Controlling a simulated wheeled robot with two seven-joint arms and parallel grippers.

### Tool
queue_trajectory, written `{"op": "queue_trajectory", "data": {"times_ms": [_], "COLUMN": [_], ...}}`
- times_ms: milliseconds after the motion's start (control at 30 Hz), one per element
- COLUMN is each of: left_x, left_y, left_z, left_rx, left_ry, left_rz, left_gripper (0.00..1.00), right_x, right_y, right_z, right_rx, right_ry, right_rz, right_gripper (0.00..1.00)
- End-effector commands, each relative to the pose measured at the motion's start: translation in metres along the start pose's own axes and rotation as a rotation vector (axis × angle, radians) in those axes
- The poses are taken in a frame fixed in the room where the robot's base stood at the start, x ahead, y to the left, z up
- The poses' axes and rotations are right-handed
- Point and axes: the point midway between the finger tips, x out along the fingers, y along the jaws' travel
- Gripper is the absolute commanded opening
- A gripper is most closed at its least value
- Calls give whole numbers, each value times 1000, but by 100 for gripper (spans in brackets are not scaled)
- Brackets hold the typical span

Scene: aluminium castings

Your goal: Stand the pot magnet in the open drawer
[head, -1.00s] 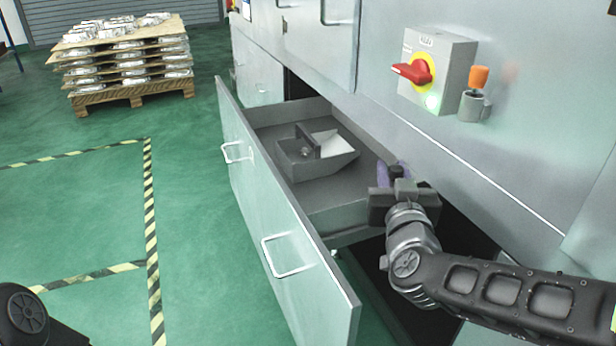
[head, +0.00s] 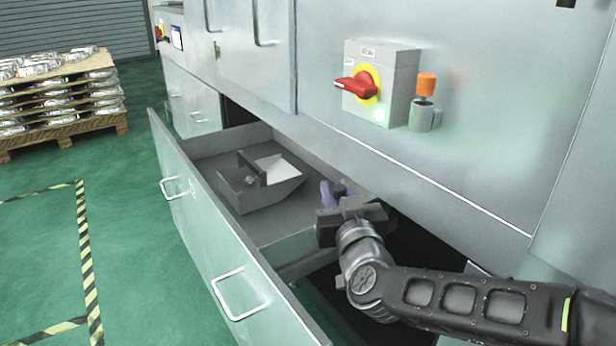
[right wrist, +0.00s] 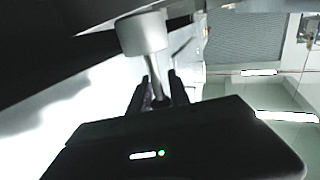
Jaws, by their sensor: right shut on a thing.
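The open drawer (head: 205,240) juts out from the grey machine cabinet. My right gripper (head: 336,190) is over the drawer's right end, next to the cabinet face, its purplish fingertips pointing inward. The right wrist view shows the gripper's two dark fingers (right wrist: 161,85) shut on the thin stem of the pot magnet (right wrist: 142,33). The magnet's wide, light grey round body sticks out beyond the fingertips. In the head view I cannot make the magnet out. Whether it touches the drawer floor, I cannot tell. My left gripper is out of view.
A red rotary switch (head: 358,87) and an orange-topped holder (head: 424,100) are on the cabinet. A pallet of castings (head: 60,95) stands far left.

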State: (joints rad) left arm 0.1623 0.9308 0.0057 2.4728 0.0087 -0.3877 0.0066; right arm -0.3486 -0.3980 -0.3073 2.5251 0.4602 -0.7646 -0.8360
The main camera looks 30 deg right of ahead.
Motion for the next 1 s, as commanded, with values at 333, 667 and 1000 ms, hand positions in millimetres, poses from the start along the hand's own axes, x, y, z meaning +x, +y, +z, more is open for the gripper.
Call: {"op": "queue_trajectory", "data": {"times_ms": [333, 667, 1000], "left_x": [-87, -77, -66], "left_y": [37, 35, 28], "left_z": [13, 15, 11], "left_rx": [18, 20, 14], "left_ry": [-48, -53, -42], "left_rz": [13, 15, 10], "left_gripper": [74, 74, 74], "right_x": [25, 106, 150], "right_y": [-2, -2, -2], "right_z": [-11, 1, 17], "right_rx": [-6, -4, -1], "right_ry": [-3, 6, 2], "right_rz": [-9, -7, -7], "right_gripper": [0, 0, 0]}}
